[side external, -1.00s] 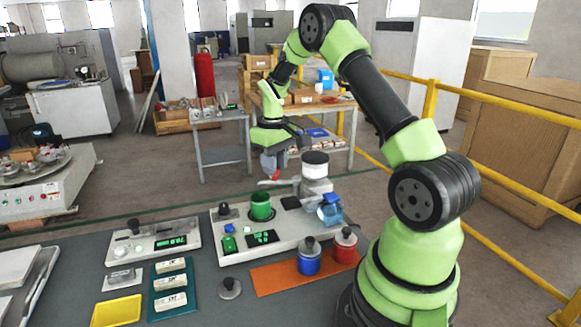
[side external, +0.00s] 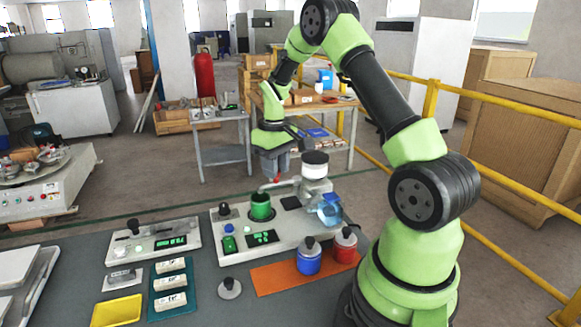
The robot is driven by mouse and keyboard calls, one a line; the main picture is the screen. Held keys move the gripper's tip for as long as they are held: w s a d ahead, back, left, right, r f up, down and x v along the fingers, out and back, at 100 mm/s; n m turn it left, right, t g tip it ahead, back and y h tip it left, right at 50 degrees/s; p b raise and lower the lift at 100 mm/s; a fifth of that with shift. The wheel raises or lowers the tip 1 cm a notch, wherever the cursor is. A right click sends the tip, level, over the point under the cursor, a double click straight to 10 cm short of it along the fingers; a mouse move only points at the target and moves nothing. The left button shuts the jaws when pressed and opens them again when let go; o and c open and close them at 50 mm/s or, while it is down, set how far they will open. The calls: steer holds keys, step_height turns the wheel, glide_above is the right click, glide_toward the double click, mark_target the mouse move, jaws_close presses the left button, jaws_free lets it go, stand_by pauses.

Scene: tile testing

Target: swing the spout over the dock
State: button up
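The pale spout (side external: 285,184) reaches left from the dispenser (side external: 314,172), a light column with a white, dark-topped hopper. Its end appears above or just behind the green cup (side external: 261,208) on the white console; the exact depth is unclear. I take the seat under this cup to be the dock, but the cup hides it. A small red part (side external: 277,180) shows on the spout. My gripper (side external: 272,171) points down just above this red part. Its fingers are small and blend with the grey behind them, so I cannot tell their opening or whether they touch.
A blue jar (side external: 309,257) and red jar (side external: 344,246) stand on an orange mat (side external: 275,280). A yellow tray (side external: 117,310) and tiles on a teal board (side external: 190,303) lie front left.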

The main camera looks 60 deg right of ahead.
steer(key=o, duration=0.4)
steer(key=shift+c, duration=0.2)
steer(key=shift+r, duration=0.1)
steer(key=shift+r, duration=2.95)
steer(key=s+a+r+t, duration=0.1)
steer(key=a+r+t, duration=0.1)
steer(key=a+r, duration=0.55)
steer(key=s+a+r+t+y, duration=0.1)
steer(key=s+a+r+t, duration=0.1)
steer(key=s+a, duration=0.5)
steer(key=s+a+r+m+t+y, duration=0.1)
steer(key=s+a+r+t, duration=0.1)
steer(key=s+a, duration=0.5)
steer(key=shift+s+a+r+t, duration=0.25)
steer(key=shift+s+r+t, duration=0.15)
steer(key=shift+t, duration=0.2)
